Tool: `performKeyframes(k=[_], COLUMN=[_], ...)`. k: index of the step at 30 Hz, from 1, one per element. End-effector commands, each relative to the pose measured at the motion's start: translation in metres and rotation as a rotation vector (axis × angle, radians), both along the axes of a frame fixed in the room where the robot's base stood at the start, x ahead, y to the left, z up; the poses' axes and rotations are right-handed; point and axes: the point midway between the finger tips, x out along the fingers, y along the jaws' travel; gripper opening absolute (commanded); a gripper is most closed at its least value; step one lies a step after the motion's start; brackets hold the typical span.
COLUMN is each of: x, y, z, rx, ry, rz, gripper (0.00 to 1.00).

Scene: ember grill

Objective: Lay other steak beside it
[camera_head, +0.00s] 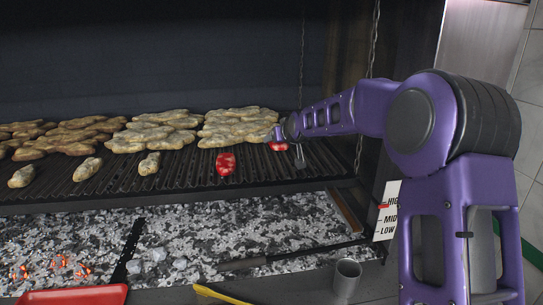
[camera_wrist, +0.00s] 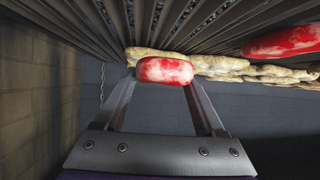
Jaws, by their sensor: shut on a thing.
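A red, marbled steak (camera_head: 226,163) lies on the right front part of the grill grate (camera_head: 190,180). It also shows at the upper right of the wrist view (camera_wrist: 284,41). My gripper (camera_wrist: 165,82) is shut on the other steak (camera_wrist: 165,70), which sits between its fingertips. In the head view this held steak (camera_head: 278,146) is partly hidden by my wrist, to the right of and a little behind the first steak, with a gap between them. Whether the held steak touches the grate is not clear.
Several pale pieces of meat (camera_head: 240,127) cover the back of the grate, with smaller pieces (camera_head: 88,169) in front. Ash and embers (camera_head: 180,235) lie below. A chain (camera_head: 302,50) hangs at the right. A grey cup (camera_head: 346,278) and red pan (camera_head: 75,296) are in front.

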Motion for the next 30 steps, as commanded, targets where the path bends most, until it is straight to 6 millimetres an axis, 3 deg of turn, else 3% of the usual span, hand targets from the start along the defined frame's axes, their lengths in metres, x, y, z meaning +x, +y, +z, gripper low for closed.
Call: performKeyframes(k=[9, 22, 23, 27, 30], x=[0.000, 0.000, 0.000, 0.000, 0.000], y=[0.001, 0.000, 0.000, 0.000, 0.000], z=[-0.047, -0.054, -0.054, -0.053, -0.053], rx=[-0.001, -0.001, 0.000, -0.001, -0.001], ry=[0.002, -0.001, 0.000, 0.001, 0.001], rz=[0.001, 0.000, 0.001, 0.001, 0.001], gripper=[0.07, 0.07, 0.75, 1.00, 1.00])
